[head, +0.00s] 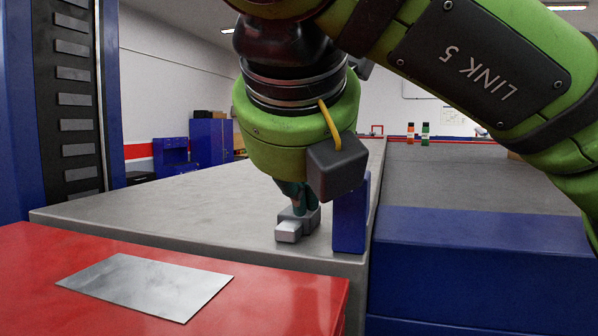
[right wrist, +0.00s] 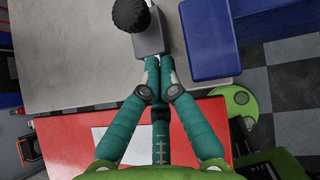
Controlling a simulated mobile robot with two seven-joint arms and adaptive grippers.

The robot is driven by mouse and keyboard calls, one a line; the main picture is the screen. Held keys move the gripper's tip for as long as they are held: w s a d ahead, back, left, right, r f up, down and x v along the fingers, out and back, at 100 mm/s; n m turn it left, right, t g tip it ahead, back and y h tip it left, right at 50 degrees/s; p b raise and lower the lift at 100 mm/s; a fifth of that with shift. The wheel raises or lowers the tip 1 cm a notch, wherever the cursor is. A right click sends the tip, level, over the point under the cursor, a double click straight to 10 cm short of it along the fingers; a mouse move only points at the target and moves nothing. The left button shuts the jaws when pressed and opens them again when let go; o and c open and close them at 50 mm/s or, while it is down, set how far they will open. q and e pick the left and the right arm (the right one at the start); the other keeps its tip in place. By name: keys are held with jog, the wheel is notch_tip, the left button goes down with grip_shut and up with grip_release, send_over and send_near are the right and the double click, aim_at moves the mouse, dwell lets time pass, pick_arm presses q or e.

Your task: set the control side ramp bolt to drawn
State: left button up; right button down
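The ramp bolt (head: 288,232) is a small grey block-shaped fitting on the grey deck, near its front edge and left of an upright blue block. In the right wrist view it seems to be the grey block (right wrist: 150,38) with a round black ribbed knob at its far left end. My right gripper (head: 298,205) points down at the fitting. In the right wrist view its teal fingers (right wrist: 157,66) are drawn together with their tips at the block's near end. Contact is unclear, and the hand hides part of the fitting. My left gripper is not in view.
The upright blue block (head: 350,212) stands close right of the fitting. A large blue housing (head: 480,260) is further right. A red surface (head: 40,290) with a metal plate (head: 148,285) lies in front. The grey deck (head: 150,205) is clear to the left.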

jog(key=shift+w+r+p, duration=0.2)
jog(key=shift+w+p, duration=0.3)
jog(key=shift+w, duration=0.45)
jog(key=shift+w+d+f, duration=0.1)
jog(key=shift+w, duration=0.2)
jog(key=shift+w+d, duration=0.3)
jog(key=shift+w, duration=0.55)
jog(key=shift+w+d, duration=0.25)
jog(key=shift+w, duration=0.55)
jog(key=v, duration=1.2)
